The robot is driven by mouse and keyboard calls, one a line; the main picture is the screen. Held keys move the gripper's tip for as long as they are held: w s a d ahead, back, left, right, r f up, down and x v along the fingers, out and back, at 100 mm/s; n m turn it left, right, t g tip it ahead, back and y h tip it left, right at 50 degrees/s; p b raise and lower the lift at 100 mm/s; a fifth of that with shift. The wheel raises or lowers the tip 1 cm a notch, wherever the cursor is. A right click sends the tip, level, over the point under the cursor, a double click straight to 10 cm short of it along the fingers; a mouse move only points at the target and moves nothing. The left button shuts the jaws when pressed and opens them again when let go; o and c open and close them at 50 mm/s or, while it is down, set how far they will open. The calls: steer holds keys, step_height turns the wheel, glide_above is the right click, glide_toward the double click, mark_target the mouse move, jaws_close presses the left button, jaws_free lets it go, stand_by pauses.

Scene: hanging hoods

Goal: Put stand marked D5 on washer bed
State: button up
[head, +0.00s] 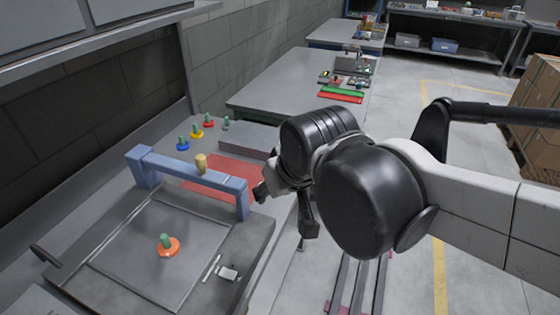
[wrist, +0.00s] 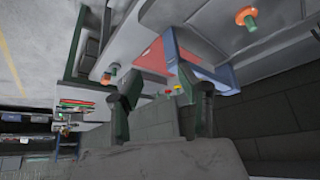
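Another orange-and-green stand (wrist: 107,78) shows by the left finger in the wrist view. No D5 mark is readable. My gripper (head: 285,210) hangs right of the bridge; its fingers (wrist: 164,108) are apart with nothing between them.
A tan knob (head: 201,162) sits on the bridge. A red mat (head: 228,178) lies behind it. A grey block (head: 248,139) is at the back. Grey tables (head: 290,75) hold trays farther off. Brown boxes (head: 540,120) stand at right. The floor between is clear.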

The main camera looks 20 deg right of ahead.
steer(key=s+d+m, duration=0.1)
steer(key=s+d, duration=0.3)
steer(key=d, duration=0.1)
steer(key=shift+s+d+t+h, duration=0.35)
steer(key=shift+d+t+h, duration=0.05)
